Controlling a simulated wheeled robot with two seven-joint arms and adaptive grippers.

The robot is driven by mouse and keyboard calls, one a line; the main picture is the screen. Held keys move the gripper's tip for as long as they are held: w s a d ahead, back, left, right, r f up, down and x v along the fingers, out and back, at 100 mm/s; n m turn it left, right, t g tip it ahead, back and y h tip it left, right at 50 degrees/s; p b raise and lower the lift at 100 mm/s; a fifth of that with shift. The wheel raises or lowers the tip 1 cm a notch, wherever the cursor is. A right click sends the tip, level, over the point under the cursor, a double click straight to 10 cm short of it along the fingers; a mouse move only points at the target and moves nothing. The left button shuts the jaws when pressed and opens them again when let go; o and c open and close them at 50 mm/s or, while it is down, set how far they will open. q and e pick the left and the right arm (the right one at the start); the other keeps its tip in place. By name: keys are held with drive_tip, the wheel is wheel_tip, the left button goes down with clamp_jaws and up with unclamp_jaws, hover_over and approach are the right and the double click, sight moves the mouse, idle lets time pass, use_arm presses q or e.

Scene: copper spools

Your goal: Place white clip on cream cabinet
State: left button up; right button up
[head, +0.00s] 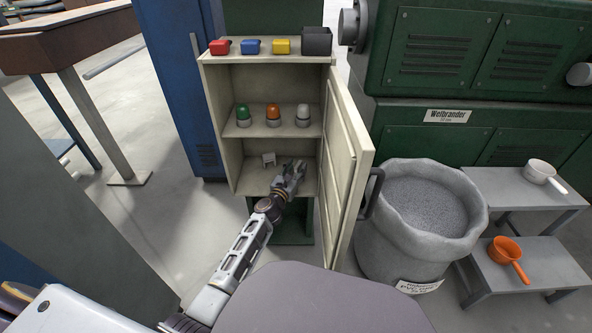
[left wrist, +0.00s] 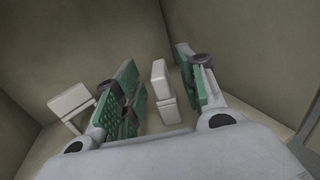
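The cream cabinet (head: 231,154) stands with its door (head: 346,165) swung open to the right. My left gripper (head: 291,177) reaches into its lowest compartment. In the left wrist view the left gripper (left wrist: 160,92) is open, with green-padded fingers on either side of a white two-part block (left wrist: 160,82), which looks like the white clip. Gaps show between block and fingers. In the head view I cannot make this block out behind the gripper. A small white bracket-like piece (head: 268,159) stands left of the gripper; it also shows in the left wrist view (left wrist: 69,103). My right gripper is not in view.
Red (head: 220,47), blue (head: 250,46) and yellow (head: 281,46) pieces and a dark box (head: 317,41) line the cabinet top. Green, orange and white lamps (head: 273,116) stand on the shelf above my gripper. A grey tub (head: 415,243) stands right of the door.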

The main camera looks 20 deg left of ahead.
sight(296, 169)
use_arm(q)
drive_tip(key=shift+s+r, duration=0.1)
drive_tip(key=shift+r, duration=0.05)
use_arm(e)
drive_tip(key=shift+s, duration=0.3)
use_arm(q)
drive_tip(key=shift+s+p, duration=0.35)
drive_tip(key=shift+s, duration=0.2)
drive_tip(key=shift+s+a+p, duration=0.2)
drive_tip(key=shift+s+p, duration=0.2)
drive_tip(key=shift+s, duration=1)
drive_tip(key=shift+s+a+p, duration=0.2)
drive_tip(key=shift+s+p, duration=0.2)
drive_tip(key=shift+s, duration=1.45)
drive_tip(key=shift+s+a+p, duration=0.15)
drive_tip(key=shift+s, duration=0.9)
drive_tip(key=shift+s+a+p, duration=0.1)
drive_tip(key=shift+s+p, duration=0.05)
drive_tip(key=shift+s, duration=0.9)
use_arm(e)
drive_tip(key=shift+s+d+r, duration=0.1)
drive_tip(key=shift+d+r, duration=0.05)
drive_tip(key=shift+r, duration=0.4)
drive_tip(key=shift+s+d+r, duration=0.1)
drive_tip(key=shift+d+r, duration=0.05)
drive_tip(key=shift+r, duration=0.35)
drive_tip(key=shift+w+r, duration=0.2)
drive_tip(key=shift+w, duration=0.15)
